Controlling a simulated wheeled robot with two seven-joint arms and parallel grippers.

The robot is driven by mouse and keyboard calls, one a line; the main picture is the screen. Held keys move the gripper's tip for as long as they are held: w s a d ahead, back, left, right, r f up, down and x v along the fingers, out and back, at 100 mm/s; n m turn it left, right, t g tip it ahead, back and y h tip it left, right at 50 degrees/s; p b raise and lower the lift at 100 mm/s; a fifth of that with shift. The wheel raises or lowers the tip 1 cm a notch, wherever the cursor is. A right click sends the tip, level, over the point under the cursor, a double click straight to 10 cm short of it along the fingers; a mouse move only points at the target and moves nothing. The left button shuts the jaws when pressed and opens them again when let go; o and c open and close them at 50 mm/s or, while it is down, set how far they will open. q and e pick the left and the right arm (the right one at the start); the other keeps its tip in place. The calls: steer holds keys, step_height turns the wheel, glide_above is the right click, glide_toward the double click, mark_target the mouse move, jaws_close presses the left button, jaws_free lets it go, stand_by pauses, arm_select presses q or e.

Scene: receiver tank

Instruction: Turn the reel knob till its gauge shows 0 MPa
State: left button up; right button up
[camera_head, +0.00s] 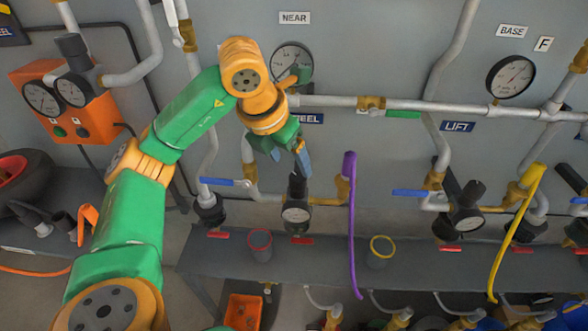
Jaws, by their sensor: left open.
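The reel knob (297,186) is a black cylinder on top of a regulator below a blue label (309,118) that is partly covered and reads "EEL". Its small round gauge (296,214) faces me under the knob; its reading is too small to tell. My left gripper (290,160) is open just above the knob, fingers pointing down. One finger is near the knob's upper right; I cannot tell whether it touches. My right gripper is not in view.
Pipes with brass fittings run along the grey wall. A gauge under "NEAR" (292,57) is partly behind my arm. The lift regulator (466,215) stands right. A purple hose (351,220) hangs close by. A grey shelf (330,262) holds two cups. An orange gauge box (92,118) is left.

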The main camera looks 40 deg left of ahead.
arm_select(q)
steer(key=shift+s+r, duration=0.15)
steer(key=shift+r, duration=0.25)
